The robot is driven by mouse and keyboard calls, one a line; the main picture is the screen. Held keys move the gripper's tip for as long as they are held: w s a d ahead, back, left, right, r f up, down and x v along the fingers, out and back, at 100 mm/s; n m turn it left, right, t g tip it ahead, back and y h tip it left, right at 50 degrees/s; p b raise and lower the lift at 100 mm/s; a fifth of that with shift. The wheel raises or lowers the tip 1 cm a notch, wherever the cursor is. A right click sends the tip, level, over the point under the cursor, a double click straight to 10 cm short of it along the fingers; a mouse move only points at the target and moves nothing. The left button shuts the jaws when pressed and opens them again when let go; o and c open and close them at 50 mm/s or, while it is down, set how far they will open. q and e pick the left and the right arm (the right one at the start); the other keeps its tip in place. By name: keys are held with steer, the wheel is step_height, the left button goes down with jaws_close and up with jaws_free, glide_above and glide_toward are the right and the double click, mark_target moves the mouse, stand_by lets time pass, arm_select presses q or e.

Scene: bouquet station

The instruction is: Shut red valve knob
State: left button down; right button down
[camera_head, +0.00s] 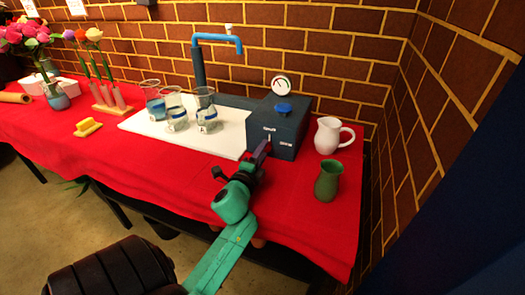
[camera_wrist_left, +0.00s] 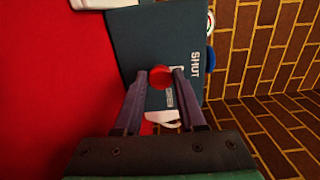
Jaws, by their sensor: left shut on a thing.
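The red valve knob (camera_wrist_left: 161,76) is on the front face of the dark blue-grey valve box (camera_head: 279,122). In the left wrist view it sits between the fingertips of my left gripper (camera_wrist_left: 161,80), which is shut on it. In the head view my left gripper (camera_head: 262,152) reaches the box front and hides the knob. A white "SHUT" label (camera_wrist_left: 195,62) is on the box face, and a second label is partly hidden by a finger. My right gripper is not in view.
A blue knob (camera_head: 284,107) and a gauge (camera_head: 280,84) top the box. A white pitcher (camera_head: 328,137) and green vase (camera_head: 327,181) stand to its right. Glasses stand on the white tray (camera_head: 150,130) to its left. A blue tap (camera_head: 199,62) rises behind. The front red tablecloth is clear.

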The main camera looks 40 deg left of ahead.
arm_select(q)
steer(key=shift+f, duration=0.1)
stand_by(0.3)
steer(key=c, duration=0.5)
jaws_free()
